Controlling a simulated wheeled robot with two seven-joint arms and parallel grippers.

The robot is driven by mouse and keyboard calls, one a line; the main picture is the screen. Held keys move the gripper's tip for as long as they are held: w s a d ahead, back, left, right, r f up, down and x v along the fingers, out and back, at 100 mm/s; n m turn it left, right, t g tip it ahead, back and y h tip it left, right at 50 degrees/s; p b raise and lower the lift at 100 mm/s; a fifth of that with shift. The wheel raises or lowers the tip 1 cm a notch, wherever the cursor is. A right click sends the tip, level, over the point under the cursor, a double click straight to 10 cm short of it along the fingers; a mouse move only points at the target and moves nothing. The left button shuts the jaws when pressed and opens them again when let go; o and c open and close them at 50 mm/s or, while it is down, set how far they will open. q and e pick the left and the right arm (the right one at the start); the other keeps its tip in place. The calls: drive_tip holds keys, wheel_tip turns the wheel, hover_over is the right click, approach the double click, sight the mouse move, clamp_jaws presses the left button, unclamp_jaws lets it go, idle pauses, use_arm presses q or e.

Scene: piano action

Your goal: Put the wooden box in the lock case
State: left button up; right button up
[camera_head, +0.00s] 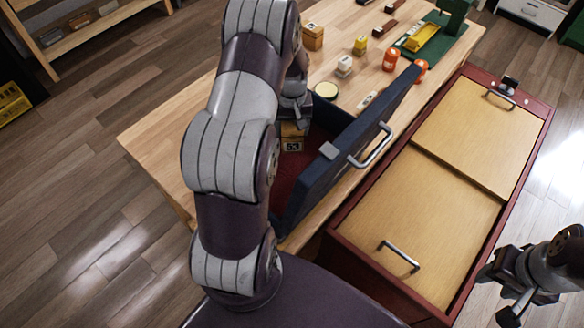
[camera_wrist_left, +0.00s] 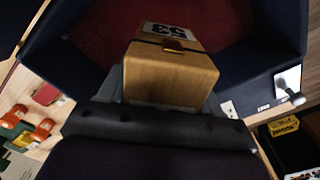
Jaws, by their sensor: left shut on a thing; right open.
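The wooden box (camera_head: 292,143), with a "53" label, is held between the fingers of my left gripper (camera_head: 294,112). In the left wrist view the box (camera_wrist_left: 172,75) sits between the two fingers, over the red lining. The dark blue lock case (camera_head: 350,150) stands on the table with its lid raised on the right side. Its red inside (camera_wrist_left: 215,25) fills the top of the wrist view. The box is within the case's outline; I cannot tell whether it touches the floor. My left arm hides part of the case. My right gripper (camera_head: 512,285) is open and empty at the lower right.
The wooden table (camera_head: 165,135) carries another wooden box (camera_head: 313,36), small jars (camera_head: 390,60) and a green stand with a yellow item (camera_head: 421,37) at the back. A red cabinet with pale wooden panels (camera_head: 435,215) stands close to the right of the case lid.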

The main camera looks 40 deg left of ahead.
use_arm(q)
drive_tip(key=shift+f, duration=0.7)
drive_tip(key=f, duration=0.1)
drive_tip(key=f+b, duration=0.1)
drive_tip(key=f, duration=0.1)
drive_tip(key=shift+w+a, duration=0.1)
drive_tip(key=shift+w, duration=0.2)
drive_tip(key=p, duration=0.2)
hover_over(292, 168)
wheel_tip(292, 168, down, 10)
drive_tip(key=shift+r, duration=0.1)
drive_tip(key=shift+f, duration=0.3)
drive_tip(key=o, duration=1.2)
drive_tip(key=shift+r, duration=0.15)
